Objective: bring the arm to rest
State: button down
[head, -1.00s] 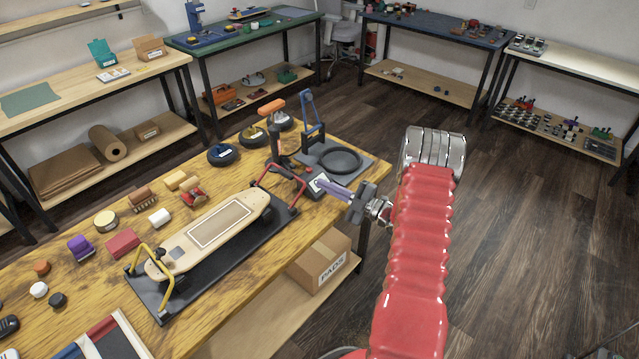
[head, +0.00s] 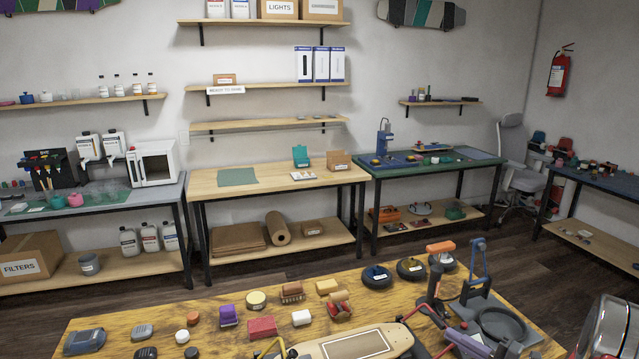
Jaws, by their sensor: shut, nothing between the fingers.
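Only part of my arm shows in the head view, as a shiny metal joint at the lower right edge. My gripper (head: 500,350) is cut by the bottom edge, with only a small grey part showing near the stand with the black ring (head: 502,325). It appears shut and empty. Most of its body and the rest of the arm are out of frame.
Further benches line the walls. Dark floor (head: 400,250) lies between.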

jog(key=s+a+r+n+g+h, duration=0.1)
jog(key=s+a+r+n+g, duration=0.55)
jog(key=a+n, duration=0.5)
jog(key=s+a+r+n+g+h, duration=0.1)
jog(key=s+a+r+n+g, duration=0.5)
jog(key=a+n, duration=0.5)
jog(key=s+r+n+t+h, duration=0.2)
jog(key=s+n+h, duration=0.3)
jog(key=s+n, duration=0.4)
jog(key=s+d+r+n+t+h, duration=0.1)
jog(key=s+r+n+h, duration=0.3)
jog(key=s+n, duration=0.5)
jog(key=r+n+t, duration=0.1)
jog(key=n, duration=0.6)
jog(key=shift+s+d+h, duration=0.15)
jog(key=shift+d+h, duration=0.15)
jog(key=shift+h, duration=0.1)
